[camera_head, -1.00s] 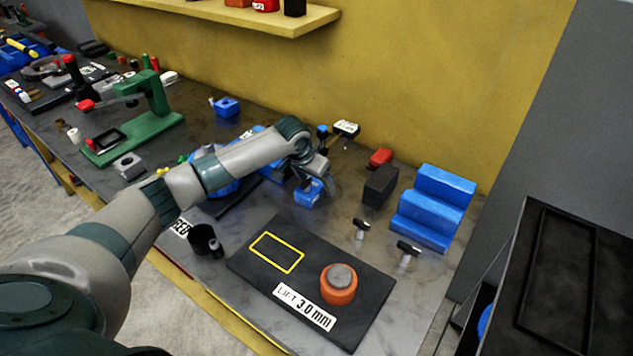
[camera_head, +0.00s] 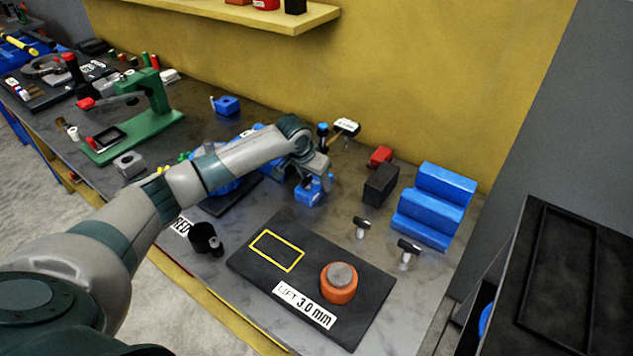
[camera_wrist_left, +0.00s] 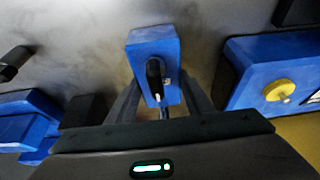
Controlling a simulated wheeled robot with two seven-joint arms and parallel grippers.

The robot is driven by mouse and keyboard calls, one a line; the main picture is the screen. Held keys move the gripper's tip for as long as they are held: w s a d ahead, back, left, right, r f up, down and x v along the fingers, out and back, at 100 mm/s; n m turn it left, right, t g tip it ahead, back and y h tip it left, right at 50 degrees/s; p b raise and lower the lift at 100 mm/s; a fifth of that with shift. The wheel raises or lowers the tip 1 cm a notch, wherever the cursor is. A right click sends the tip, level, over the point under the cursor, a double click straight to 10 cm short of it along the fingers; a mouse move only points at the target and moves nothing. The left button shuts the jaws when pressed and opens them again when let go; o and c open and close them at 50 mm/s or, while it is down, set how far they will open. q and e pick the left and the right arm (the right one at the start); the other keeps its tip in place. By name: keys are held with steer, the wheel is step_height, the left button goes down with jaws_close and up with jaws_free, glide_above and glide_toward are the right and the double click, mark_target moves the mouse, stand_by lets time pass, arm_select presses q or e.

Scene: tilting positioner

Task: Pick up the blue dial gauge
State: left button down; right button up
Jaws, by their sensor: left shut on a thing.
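The blue dial gauge (camera_head: 314,192) is a small blue block-like body with a dark part on it, at the end of my left arm in the head view. In the left wrist view the blue dial gauge (camera_wrist_left: 142,45) sits between the two fingers, with a black upright piece in front of it. My left gripper (camera_head: 313,180) is shut on it; the fingers also show in the wrist view (camera_wrist_left: 160,95), one on each side. Whether its underside touches the bench cannot be told. My right gripper is out of view.
A black plate (camera_head: 345,265) with a yellow outline and an orange round piece (camera_head: 338,288) lies in front. A black block (camera_head: 381,184), blue stepped block (camera_head: 436,205) and small T-handled pieces stand right. A green stand (camera_head: 150,115) is left. Bench between is partly clear.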

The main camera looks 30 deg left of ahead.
arm_select(q)
steer(key=shift+w+r, duration=0.1)
steer(key=shift+r, duration=0.1)
steer(key=shift+r+b, duration=0.35)
steer(key=shift+r, duration=0.15)
step_height(320, 180, up, 3)
steer(key=shift+d+f+b, duration=0.1)
steer(key=shift+d+b, duration=0.05)
steer(key=shift+b, duration=0.45)
steer(key=s+d+r+b, duration=0.2)
steer(key=s+d+r, duration=0.4)
steer(key=d, duration=0.3)
steer(key=shift+d+r+b, duration=0.35)
steer(key=shift+d+r, duration=0.05)
steer(key=shift+r, duration=0.1)
steer(key=shift+s, duration=0.1)
